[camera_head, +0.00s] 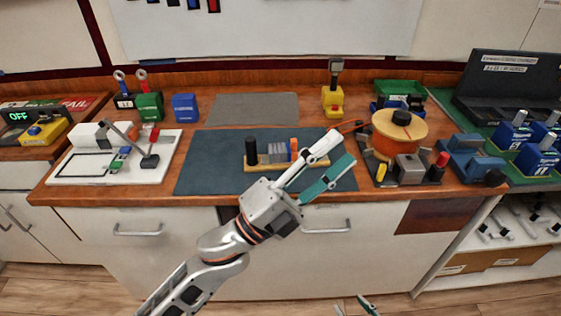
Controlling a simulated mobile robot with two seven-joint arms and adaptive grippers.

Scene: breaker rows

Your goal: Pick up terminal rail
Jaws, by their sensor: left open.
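The terminal rail (266,164) lies on the dark mat (205,165) in the middle of the bench. It is a tan strip with a black upright post at its left end and grey and orange blocks along it. My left gripper (340,150) is open and empty. Its white and teal fingers point up and right, in front of the rail's right end in the picture, and hide part of it. I cannot tell whether they touch it. My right gripper (354,307) shows only as fingertips at the bottom edge, apart, well below the bench top.
A white board with a lever (90,160) stands on the left. An orange round-topped device (398,128) and grey and red parts stand close right of the mat. A grey mat (253,107) behind is bare. Blue blocks (470,155) are further right.

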